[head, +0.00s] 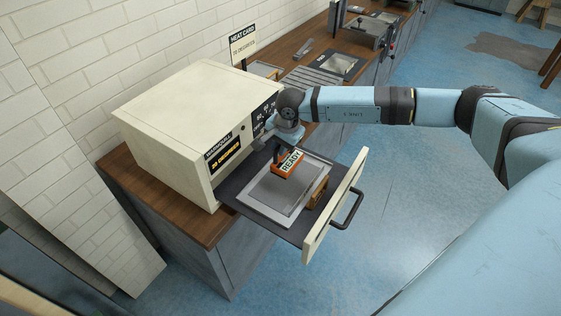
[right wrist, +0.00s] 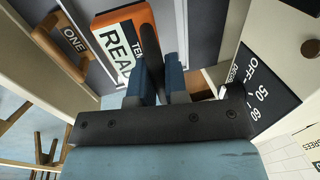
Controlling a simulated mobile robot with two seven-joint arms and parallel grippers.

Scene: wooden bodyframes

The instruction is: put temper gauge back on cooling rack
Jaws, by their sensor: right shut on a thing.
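The temper gauge (head: 287,166) is an orange block with a white READY label, over the grey tray in the open oven drawer. I cannot tell whether it touches the tray. My right gripper (head: 279,148) reaches down from above and is shut on its near end. In the right wrist view the gauge (right wrist: 124,38) sits at the tips of the blue fingers (right wrist: 160,75). A slatted metal grid (head: 312,77) on the counter behind the oven looks like the cooling rack. My left gripper is not in view.
The cream oven (head: 185,115) stands left of my gripper, its drawer front (head: 336,207) pulled out with a dark handle. A brown wooden piece (head: 318,192) marked ONE is in the drawer. A HEAT CARD sign (head: 243,42) stands behind the oven.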

